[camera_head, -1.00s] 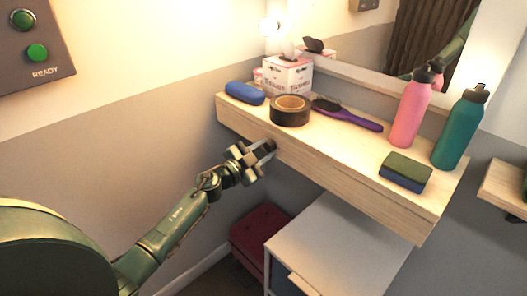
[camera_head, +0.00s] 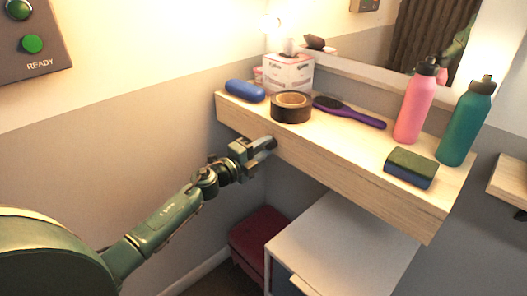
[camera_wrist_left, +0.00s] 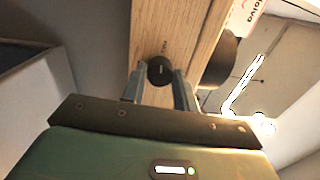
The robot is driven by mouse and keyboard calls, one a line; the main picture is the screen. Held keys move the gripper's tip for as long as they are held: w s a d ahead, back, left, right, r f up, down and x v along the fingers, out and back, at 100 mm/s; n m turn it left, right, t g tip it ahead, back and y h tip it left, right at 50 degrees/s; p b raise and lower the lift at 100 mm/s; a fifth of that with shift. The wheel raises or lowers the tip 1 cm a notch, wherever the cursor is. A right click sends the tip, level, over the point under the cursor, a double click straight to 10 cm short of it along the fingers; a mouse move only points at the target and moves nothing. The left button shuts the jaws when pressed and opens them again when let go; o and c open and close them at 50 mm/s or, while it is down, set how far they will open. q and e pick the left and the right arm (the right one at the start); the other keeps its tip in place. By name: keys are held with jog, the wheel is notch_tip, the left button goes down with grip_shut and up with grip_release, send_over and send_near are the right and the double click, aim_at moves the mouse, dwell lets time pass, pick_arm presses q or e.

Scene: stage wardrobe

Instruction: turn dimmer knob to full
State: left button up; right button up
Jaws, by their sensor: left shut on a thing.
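The dimmer knob (camera_wrist_left: 160,70) is a small, round, black knob on the front edge of the wooden shelf. In the left wrist view it has a short pale mark on its face, and small lettering shows on the wood beside it. My left gripper (camera_wrist_left: 159,88) has one finger on each side of the knob and is shut on it. In the head view my left gripper (camera_head: 264,147) reaches the shelf's front face near its left end, and the knob is hidden there by the fingers. My right gripper is not in view.
The wooden shelf (camera_head: 330,165) holds a blue case (camera_head: 245,91), tape roll (camera_head: 291,107), tissue box (camera_head: 289,72), purple brush (camera_head: 349,112), sponge (camera_head: 410,167), pink bottle (camera_head: 414,105) and teal bottle (camera_head: 465,124). A white cabinet (camera_head: 345,240) and red box (camera_head: 258,235) stand below.

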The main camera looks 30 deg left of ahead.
pick_arm(q)
jog(key=shift+m, duration=0.9)
jog(key=shift+b, duration=0.3)
jog(key=o, duration=1)
jog(key=shift+c, duration=0.2)
jog(key=b+v, duration=0.1)
jog(key=v, duration=1.2)
jog(key=shift+a, duration=0.1)
